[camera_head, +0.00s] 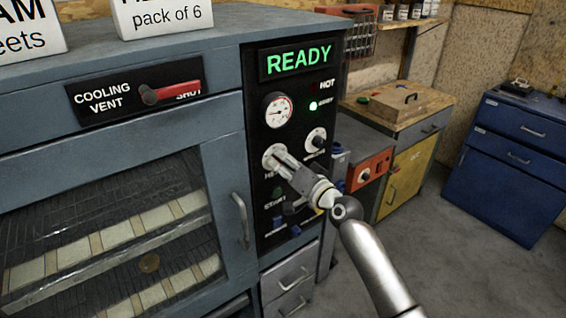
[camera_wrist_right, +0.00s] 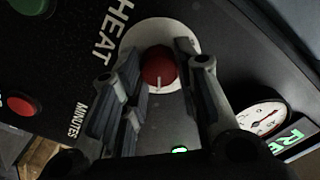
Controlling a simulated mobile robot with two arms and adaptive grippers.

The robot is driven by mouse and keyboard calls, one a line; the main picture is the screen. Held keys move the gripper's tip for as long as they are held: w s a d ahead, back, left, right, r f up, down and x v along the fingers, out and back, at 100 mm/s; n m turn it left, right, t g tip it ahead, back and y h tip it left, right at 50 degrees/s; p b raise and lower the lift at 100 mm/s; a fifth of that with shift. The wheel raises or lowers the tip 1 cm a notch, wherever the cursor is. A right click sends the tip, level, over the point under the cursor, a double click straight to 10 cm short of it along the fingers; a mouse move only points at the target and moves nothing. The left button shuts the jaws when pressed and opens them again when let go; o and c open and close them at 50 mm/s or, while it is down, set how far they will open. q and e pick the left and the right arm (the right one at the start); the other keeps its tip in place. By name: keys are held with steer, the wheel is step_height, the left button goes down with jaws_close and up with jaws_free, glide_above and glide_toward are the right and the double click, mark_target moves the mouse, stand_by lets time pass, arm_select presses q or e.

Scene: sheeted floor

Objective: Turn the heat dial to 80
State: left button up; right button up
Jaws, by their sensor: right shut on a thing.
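The heat dial (camera_head: 268,154) is on the black control panel, under the round gauge, partly hidden by my right gripper. In the right wrist view it is a red knob (camera_wrist_right: 157,66) with a short white pointer line on a pale round plate, beside the word HEAT. My right gripper (camera_head: 280,157) is at the dial, its fingers on either side of the knob and shut on it. The right wrist view shows those fingers (camera_wrist_right: 162,62) too. No scale numbers can be read at the dial. My left gripper is not in view.
The panel has a lit READY sign (camera_head: 299,60), a white gauge (camera_head: 278,110), a second knob (camera_head: 316,139) at upper right and a green START button (camera_head: 277,192). The red vent lever (camera_head: 170,92) and oven door handle (camera_head: 241,220) stick out at left. Open floor lies right.

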stand_by(0.5)
steer(key=o, duration=1)
steer(key=shift+d, duration=0.1)
steer(key=v, duration=1.2)
steer(key=shift+f, duration=0.1)
